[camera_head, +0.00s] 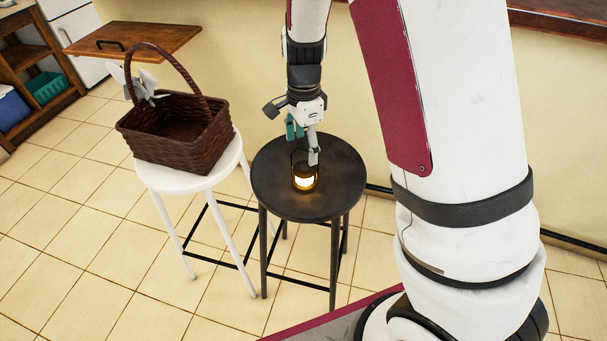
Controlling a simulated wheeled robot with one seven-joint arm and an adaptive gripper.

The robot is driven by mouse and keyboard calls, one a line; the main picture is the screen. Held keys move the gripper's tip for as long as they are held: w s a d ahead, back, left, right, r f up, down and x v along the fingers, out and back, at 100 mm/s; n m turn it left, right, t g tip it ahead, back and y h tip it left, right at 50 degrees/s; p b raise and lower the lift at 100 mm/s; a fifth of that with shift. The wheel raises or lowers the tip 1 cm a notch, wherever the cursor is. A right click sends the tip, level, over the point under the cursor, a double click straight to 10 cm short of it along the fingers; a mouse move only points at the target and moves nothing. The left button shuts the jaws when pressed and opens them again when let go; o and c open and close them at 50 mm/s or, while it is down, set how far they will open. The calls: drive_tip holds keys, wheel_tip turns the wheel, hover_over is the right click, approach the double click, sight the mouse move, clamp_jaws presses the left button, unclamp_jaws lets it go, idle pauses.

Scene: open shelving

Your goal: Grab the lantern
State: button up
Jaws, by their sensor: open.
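A small lit lantern (304,182) with a dark frame and a thin handle stands upright on the round black stool (275,202). My gripper (302,146) points down just above and behind the lantern. Its fingers are apart, one teal-tinted at the left and one grey at the right. The right finger overlaps the lantern's handle in the picture; I cannot tell whether they touch. Part of the lantern's top is hidden by the finger.
A brown wicker basket (178,136) with a tall handle sits on a white stool (205,180) to the left, with a white object (140,86) at its back. A wooden board (150,42) and shelving (32,60) are farther back. Tiled floor (60,245) is clear at lower left.

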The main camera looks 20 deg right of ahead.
sight(305, 168)
drive_tip(key=f, duration=0.9)
drive_tip(key=shift+s, duration=0.2)
